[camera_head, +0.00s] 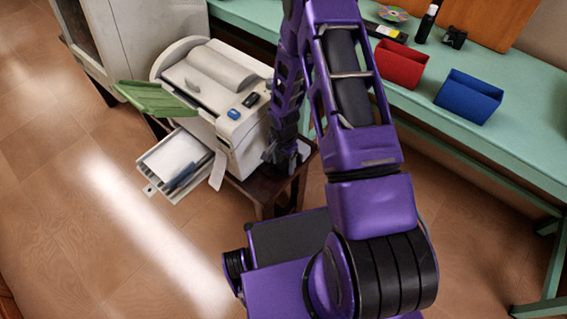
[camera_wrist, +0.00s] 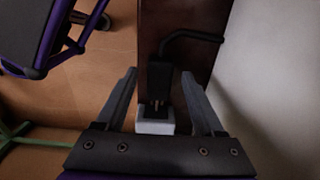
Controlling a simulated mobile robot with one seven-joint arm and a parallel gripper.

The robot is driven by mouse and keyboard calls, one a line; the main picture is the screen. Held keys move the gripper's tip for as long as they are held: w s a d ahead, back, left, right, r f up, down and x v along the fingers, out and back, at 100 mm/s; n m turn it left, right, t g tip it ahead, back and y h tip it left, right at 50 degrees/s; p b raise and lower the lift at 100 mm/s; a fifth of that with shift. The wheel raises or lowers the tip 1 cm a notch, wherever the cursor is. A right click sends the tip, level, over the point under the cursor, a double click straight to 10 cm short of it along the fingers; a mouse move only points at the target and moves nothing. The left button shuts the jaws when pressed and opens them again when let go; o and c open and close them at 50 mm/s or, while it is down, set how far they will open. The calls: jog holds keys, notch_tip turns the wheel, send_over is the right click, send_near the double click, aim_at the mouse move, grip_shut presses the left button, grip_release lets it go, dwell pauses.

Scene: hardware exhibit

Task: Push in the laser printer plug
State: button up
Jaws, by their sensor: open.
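The laser printer (camera_head: 235,130) is a pale machine on a small dark wooden stand in the head view. In the wrist view a black plug (camera_wrist: 158,82) with a black cable lies on the dark wood. Its thin metal prongs show in a gap between the plug body and a white socket block (camera_wrist: 155,122). How far the prongs reach into the block I cannot tell. My gripper (camera_wrist: 159,75) is open, with one finger on each side of the plug and apparent gaps to both. In the head view my gripper (camera_head: 285,152) is beside the printer's right side, its fingers hard to make out.
The dark stand (camera_head: 296,188) is narrow beside the printer. A green workbench (camera_head: 490,135) with a red bin (camera_head: 400,66) and a blue bin (camera_head: 468,97) runs along the right. The printer's open paper tray (camera_head: 150,190) juts out front left. Open wooden floor lies left.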

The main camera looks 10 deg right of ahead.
grip_shut()
dwell(0.4)
dwell(1.0)
